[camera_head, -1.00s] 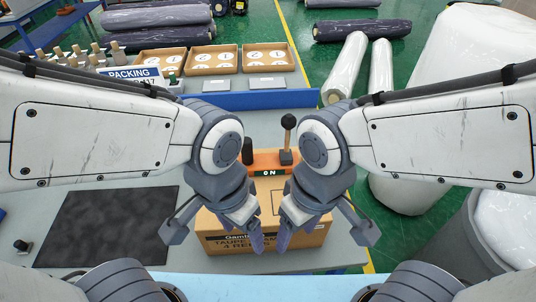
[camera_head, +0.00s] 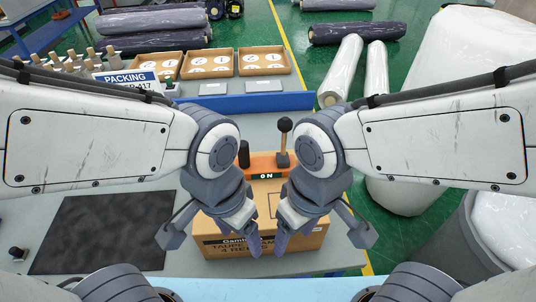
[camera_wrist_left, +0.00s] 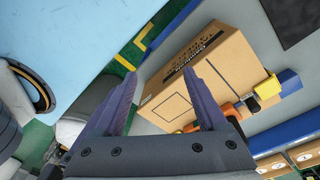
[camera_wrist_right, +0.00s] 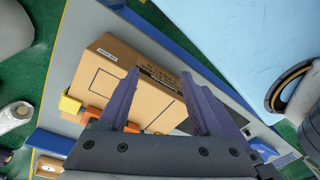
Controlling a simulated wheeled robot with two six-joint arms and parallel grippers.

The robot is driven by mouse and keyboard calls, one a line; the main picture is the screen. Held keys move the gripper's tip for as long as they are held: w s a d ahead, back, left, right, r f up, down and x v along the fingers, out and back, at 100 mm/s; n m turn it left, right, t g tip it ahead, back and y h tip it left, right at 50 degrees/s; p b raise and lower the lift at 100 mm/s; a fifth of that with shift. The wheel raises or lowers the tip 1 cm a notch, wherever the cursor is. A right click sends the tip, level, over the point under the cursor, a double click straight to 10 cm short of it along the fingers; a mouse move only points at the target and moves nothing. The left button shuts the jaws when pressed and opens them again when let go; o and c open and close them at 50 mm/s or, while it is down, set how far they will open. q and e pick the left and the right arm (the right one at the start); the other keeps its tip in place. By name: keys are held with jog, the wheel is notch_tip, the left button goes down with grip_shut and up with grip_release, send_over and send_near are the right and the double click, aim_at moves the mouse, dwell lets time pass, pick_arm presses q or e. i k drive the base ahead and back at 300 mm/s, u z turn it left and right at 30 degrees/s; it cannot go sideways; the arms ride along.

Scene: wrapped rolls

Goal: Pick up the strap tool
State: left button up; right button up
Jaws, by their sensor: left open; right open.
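An orange tool (camera_head: 262,161) with a black-knobbed lever, a dark upright grip and an "ON" label sits at the far side of a cardboard box (camera_head: 215,243); I take it to be the strap tool. It also shows in the left wrist view (camera_wrist_left: 247,105), with a yellow part, and in the right wrist view (camera_wrist_right: 93,112), partly hidden by my fingers. My left gripper (camera_head: 252,242) and right gripper (camera_head: 280,242) are in front of the tool, close to each other, over the box. Both are open and empty, fingers apart in the wrist views.
A dark mat (camera_head: 98,234) lies on the grey table at left. Shallow trays (camera_head: 208,73), a "PACKING" sign (camera_head: 123,76) and a blue rail (camera_head: 245,103) are behind. Large wrapped rolls (camera_head: 450,90) stand at right. Bare table lies between mat and box.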

aim_at(278, 165)
jog(key=u, duration=0.7)
jog(key=k, duration=0.7)
jog(key=z, duration=0.5)
jog(key=i, duration=1)
jog(key=z, duration=0.05)
